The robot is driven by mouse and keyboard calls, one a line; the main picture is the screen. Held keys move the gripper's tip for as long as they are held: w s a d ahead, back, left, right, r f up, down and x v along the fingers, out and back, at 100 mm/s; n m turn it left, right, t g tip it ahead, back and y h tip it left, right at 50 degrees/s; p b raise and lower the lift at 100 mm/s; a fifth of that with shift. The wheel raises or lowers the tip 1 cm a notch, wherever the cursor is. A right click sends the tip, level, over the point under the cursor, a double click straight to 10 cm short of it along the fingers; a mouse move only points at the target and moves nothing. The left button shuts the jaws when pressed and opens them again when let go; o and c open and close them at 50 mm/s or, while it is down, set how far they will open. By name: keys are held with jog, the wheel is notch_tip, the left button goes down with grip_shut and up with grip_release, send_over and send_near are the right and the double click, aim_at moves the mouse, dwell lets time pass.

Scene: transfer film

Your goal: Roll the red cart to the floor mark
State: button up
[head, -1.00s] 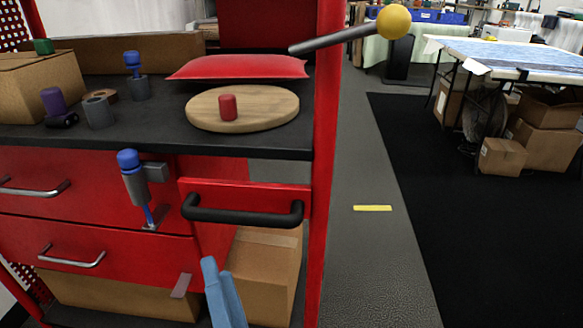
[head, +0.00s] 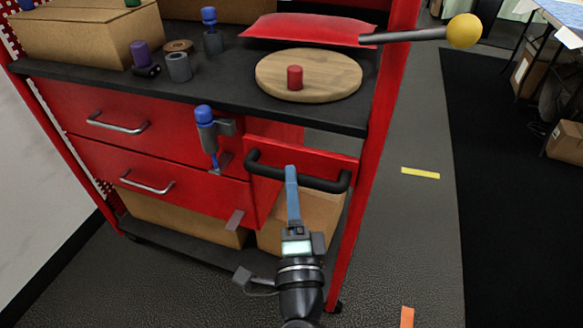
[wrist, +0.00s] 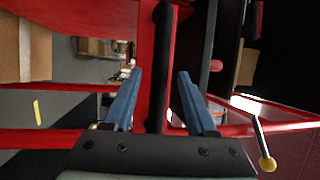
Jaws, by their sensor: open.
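The red cart (head: 340,250) is a tall frame with drawers, a dark top shelf and a black push handle (head: 315,183) on its front. My gripper (head: 291,172) is at this handle, with its blue fingers pointing up in the head view. In the wrist view the open fingers (wrist: 160,85) stand on either side of the black handle bar (wrist: 158,95), with gaps beside it. A yellow strip (head: 420,173) lies on the grey floor right of the cart, and an orange strip (head: 407,317) lies nearer. Which strip is the floor mark I cannot tell.
A yellow ball on a grey rod (head: 410,36) sticks out right from the cart. A round wooden board (head: 270,78) bears a red cylinder (head: 295,77). A blue-topped lever (head: 207,135) sits left of the handle.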

jog(key=shift+x, duration=1.3)
jog(key=shift+c, duration=0.2)
grip_shut()
dwell(0.4)
